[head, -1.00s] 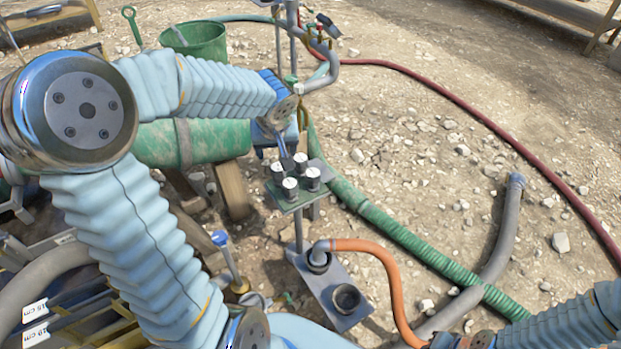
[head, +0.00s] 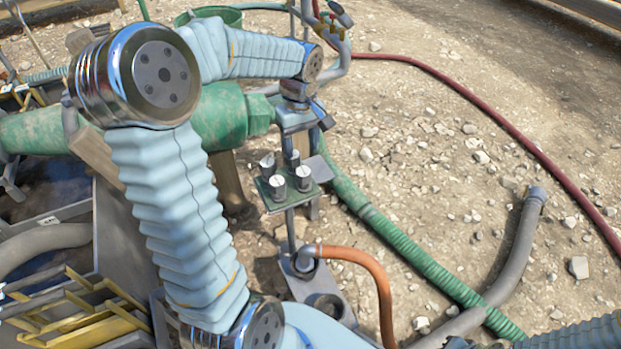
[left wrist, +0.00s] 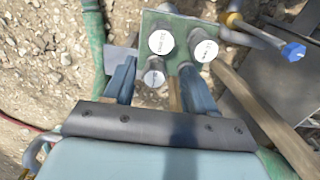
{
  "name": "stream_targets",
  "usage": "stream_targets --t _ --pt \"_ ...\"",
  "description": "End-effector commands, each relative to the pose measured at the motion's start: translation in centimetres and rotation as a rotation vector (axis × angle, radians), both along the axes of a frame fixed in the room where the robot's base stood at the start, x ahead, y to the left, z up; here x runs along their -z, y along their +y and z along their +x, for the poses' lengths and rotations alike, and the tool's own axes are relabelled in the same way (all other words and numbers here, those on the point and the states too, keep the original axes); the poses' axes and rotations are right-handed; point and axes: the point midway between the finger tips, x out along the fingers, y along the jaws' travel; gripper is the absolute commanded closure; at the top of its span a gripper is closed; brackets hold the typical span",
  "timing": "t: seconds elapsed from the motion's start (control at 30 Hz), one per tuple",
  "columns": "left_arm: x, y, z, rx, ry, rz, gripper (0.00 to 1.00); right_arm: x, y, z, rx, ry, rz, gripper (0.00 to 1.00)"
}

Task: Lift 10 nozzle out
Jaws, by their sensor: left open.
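Several nozzles stand on a small green plate (head: 270,203) on a post in the head view. They are short grey cylinders with white labelled tops, such as the front ones (head: 278,187) and (head: 303,179). I cannot read the labels surely, so I cannot tell which is the 10. My left gripper (head: 292,143) is open, over the back of the plate, pointing down. In the left wrist view, one nozzle (left wrist: 153,78) shows between the fingers of my left gripper (left wrist: 157,68). Two others (left wrist: 162,43) and (left wrist: 205,51) stand close by. My right gripper is not in view.
Below the plate, an orange hose (head: 380,290) leaves a grey base. A green hose (head: 400,240) and a grey pipe (head: 515,245) cross the gravel. A blue-capped rod (left wrist: 292,51) is near the plate. Open gravel lies to the right.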

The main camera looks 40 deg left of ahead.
Motion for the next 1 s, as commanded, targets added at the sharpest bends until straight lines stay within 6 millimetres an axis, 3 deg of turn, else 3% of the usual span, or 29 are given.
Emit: stream_targets --t 0.03,0.2,0.43,0.63,0.77,1.0 --pt "1.5 0.0 -0.1 0.001 0.005 -0.001 0.44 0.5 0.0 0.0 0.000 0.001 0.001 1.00" --pt "4.7 0.0 0.0 0.000 0.002 0.001 0.44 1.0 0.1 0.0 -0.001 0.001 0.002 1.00" --pt "6.7 -0.1 -0.1 0.002 0.001 0.002 0.44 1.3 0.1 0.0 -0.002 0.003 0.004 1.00" --pt "10.0 -0.5 -0.3 0.003 0.001 0.002 0.44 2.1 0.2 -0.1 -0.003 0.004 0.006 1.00" --pt "11.1 -0.5 -0.3 0.001 -0.001 0.002 0.44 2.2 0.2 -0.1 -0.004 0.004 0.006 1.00" --pt "11.1 -0.5 -0.2 0.002 -0.002 0.002 0.46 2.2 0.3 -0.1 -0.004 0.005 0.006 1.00"
